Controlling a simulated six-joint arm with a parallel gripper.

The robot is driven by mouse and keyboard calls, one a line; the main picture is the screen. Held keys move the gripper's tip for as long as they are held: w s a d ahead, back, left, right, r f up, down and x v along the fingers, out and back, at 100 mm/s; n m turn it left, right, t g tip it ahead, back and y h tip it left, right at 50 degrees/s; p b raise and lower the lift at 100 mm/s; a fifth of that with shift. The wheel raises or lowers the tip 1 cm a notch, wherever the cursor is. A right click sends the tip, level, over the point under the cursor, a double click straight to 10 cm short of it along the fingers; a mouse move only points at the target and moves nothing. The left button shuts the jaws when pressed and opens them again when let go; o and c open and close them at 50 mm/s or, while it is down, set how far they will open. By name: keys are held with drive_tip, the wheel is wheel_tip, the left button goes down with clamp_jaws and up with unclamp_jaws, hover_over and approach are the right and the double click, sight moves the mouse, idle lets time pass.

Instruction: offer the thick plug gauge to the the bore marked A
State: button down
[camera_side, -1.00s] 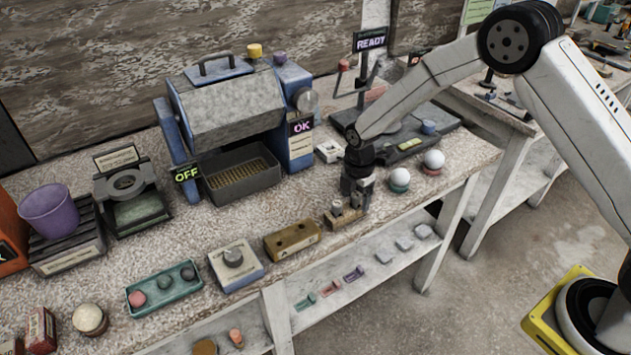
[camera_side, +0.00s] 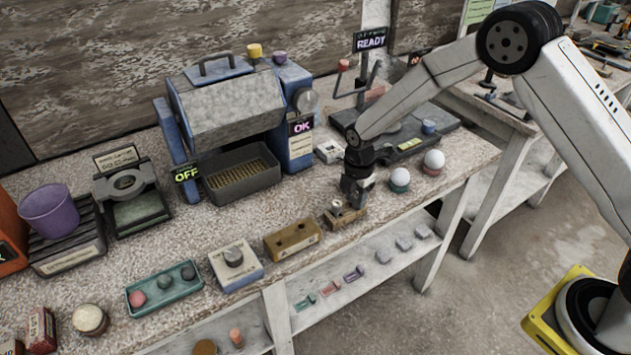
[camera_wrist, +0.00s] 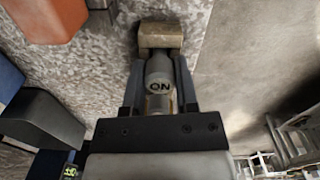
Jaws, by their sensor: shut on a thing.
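My gripper (camera_side: 354,203) is down at a small wooden stand (camera_side: 338,220) near the front edge of the bench. In the wrist view its fingers (camera_wrist: 160,88) are shut on a grey plug gauge (camera_wrist: 158,70) with dark letters on it. The stand (camera_wrist: 160,36) shows just beyond the gauge; I cannot tell whether the gauge is clear of it. A short grey gauge top (camera_side: 337,205) shows beside the fingers in the side view. The brown block with two dark bores (camera_side: 292,240) lies left of the stand. Its bore marks are not legible.
Two white spheres (camera_side: 434,160) on coloured bases stand right of my gripper. A pale block with a grey knob (camera_side: 236,264) and a green tray (camera_side: 164,290) lie farther left. The blue-ended machine (camera_side: 225,115) stands behind. Bare bench separates the stand from the bored block.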

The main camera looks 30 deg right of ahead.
sight(356, 194)
drive_tip(key=shift+r, duration=0.15)
drive_tip(key=shift+r, duration=1.45)
drive_tip(key=s+d+r, duration=0.1)
drive_tip(key=s+r, duration=0.8)
drive_tip(key=s, duration=0.5)
drive_tip(key=shift+d+r, duration=0.15)
drive_tip(key=shift+r, duration=0.25)
drive_tip(key=shift+w, duration=0.1)
